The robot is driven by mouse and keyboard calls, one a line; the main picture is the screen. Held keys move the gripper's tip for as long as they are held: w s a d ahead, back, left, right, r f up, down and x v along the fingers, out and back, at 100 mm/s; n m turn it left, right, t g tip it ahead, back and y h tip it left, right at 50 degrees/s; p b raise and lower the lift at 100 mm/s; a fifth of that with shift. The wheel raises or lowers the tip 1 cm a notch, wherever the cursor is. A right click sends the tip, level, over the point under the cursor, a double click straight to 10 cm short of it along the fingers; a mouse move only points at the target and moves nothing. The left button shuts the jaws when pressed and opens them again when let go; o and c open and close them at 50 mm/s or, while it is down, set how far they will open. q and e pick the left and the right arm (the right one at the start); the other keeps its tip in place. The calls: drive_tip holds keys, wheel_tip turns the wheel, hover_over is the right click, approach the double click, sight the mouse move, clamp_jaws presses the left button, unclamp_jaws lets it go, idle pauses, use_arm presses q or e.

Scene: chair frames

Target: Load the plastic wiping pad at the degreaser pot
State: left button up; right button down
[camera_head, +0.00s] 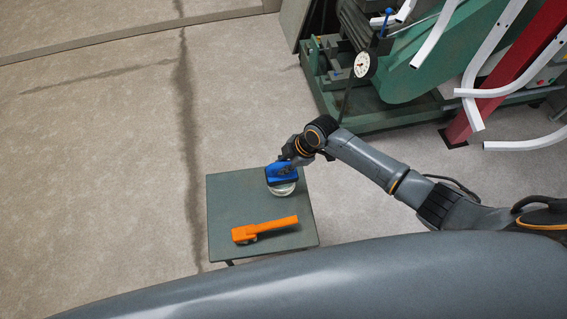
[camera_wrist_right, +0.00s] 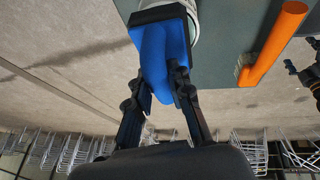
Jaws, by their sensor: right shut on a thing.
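The plastic wiping pad (camera_head: 281,173) is blue with a dark face. My right gripper (camera_wrist_right: 163,87) is shut on its blue grip, as the right wrist view shows. The degreaser pot (camera_head: 284,190) is a pale round pot on the small table, directly below the pad in the head view. The pad covers much of its top. In the right wrist view, part of the pot's pale rim (camera_wrist_right: 195,22) shows beside the pad's dark face (camera_wrist_right: 158,13). I cannot tell whether pad and pot touch. My left gripper is not in view.
The small grey-green table (camera_head: 228,200) also carries an orange tool (camera_head: 266,229) near its front. A green machine (camera_head: 385,100) with a dial gauge (camera_head: 365,64) and white bent tubes (camera_head: 487,70) stand behind to the right. The floor left of the table is clear.

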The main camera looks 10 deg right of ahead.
drive_tip(key=shift+f, duration=0.5)
idle(1.1)
wheel_tip(320, 180, up, 7)
drive_tip(key=p, duration=0.6)
drive_tip(key=shift+r, duration=0.1)
idle(0.4)
idle(0.4)
wheel_tip(320, 180, up, 16)
drive_tip(key=w+m+t+h, duration=0.2)
drive_tip(key=m, duration=0.5)
drive_tip(key=s+d+r+m+h, duration=0.2)
drive_tip(key=s+d+r+m, duration=0.1)
drive_tip(key=r, duration=0.4)
drive_tip(key=s+d+r+m+h, duration=0.2)
drive_tip(key=d+r+m, duration=0.3)
drive_tip(key=r+m, duration=0.3)
drive_tip(key=shift+s+d+m+h, duration=0.15)
drive_tip(key=shift+s+m+h, duration=0.15)
drive_tip(key=shift+s+h, duration=0.15)
